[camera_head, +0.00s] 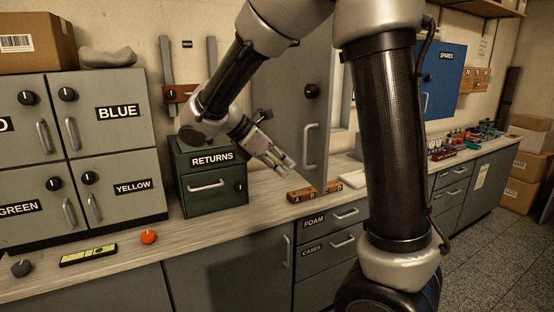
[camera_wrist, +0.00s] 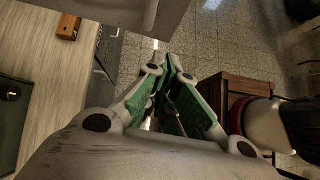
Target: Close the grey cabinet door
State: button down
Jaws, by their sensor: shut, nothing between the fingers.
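The grey cabinet door (camera_head: 285,100) is a tall panel with a black knob and a bar handle, behind my arm in the head view. It appears to stand open, swung out from the wall over the counter. My gripper (camera_head: 288,168) is shut and empty, in front of the door's lower part. Whether it touches the door cannot be told. In the wrist view, my gripper (camera_wrist: 165,66) shows green-sided fingers close together, pointing toward the top. A grey panel, likely the door (camera_wrist: 115,6), crosses the top edge with a pale bar handle (camera_wrist: 150,14).
A green RETURNS box (camera_head: 210,180) stands left of my gripper. A wooden block lettered A, B, D (camera_head: 300,196) lies on the counter (camera_head: 225,225) below it. Grey lockers (camera_head: 110,145) stand at left. A blue SPARES cabinet (camera_head: 445,85) hangs at right.

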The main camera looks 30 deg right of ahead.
aim_at(319, 183)
jog(key=shift+s+d+f, duration=0.15)
jog(key=shift+d+f, duration=0.4)
jog(key=shift+d, duration=0.7)
jog(key=shift+s+d+f, duration=0.1)
jog(key=shift+d+f, duration=0.45)
jog(key=shift+d, duration=0.65)
jog(key=shift+s+d+f, duration=0.15)
jog(key=shift+d+f, duration=0.4)
jog(key=shift+d, duration=0.7)
